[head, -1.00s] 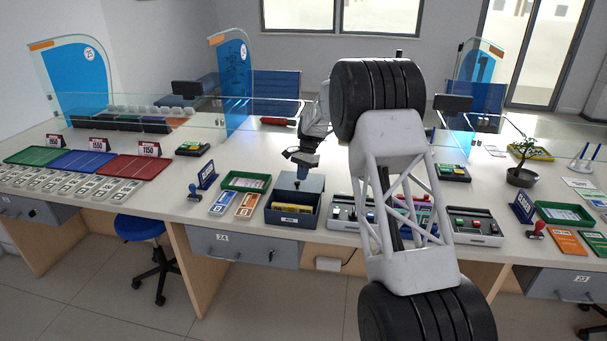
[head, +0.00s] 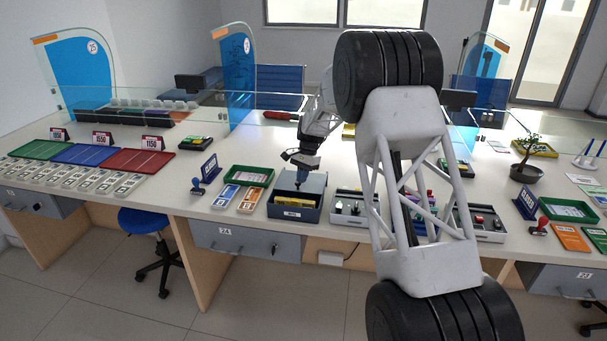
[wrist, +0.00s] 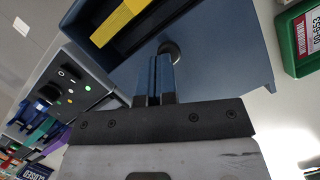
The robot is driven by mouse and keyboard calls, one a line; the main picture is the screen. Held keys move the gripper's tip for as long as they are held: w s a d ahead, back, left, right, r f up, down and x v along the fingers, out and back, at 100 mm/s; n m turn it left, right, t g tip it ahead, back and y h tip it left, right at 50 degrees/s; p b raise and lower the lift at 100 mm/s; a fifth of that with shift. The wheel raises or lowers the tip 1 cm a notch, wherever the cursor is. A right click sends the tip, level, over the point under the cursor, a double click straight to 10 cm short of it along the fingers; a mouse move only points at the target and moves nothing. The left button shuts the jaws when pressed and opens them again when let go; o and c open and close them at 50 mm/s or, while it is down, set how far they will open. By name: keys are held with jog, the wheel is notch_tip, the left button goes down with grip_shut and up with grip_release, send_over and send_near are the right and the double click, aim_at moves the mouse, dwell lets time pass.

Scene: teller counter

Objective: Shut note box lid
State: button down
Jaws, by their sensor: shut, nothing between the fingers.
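The blue-grey note box (head: 296,214) stands on the counter with its front part open. Yellow note bundles (head: 291,202) show inside, and also in the wrist view (wrist: 118,20). The lid (wrist: 222,55) is a flat blue panel behind the opening, with a dark round knob (wrist: 169,48) close to the opening's edge. My gripper (wrist: 158,62) is shut and empty, its fingertips right at the knob; I cannot tell if they touch it.
A green tray (head: 248,176) and note cards (head: 226,196) lie left of the box. A grey switch panel (head: 353,208) stands close on its right. A glass screen runs behind. My arm hides part of the counter to the right.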

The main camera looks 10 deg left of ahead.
jog(key=shift+s+f, duration=0.15)
jog(key=shift+s, duration=3.4)
jog(key=shift+d, duration=0.1)
jog(key=shift+w+d, duration=0.2)
jog(key=shift+w, duration=0.2)
jog(key=w+d+v, duration=0.1)
jog(key=w+v, duration=0.1)
jog(key=v, duration=1)
jog(key=shift+f, duration=0.45)
jog(key=shift+w, duration=0.1)
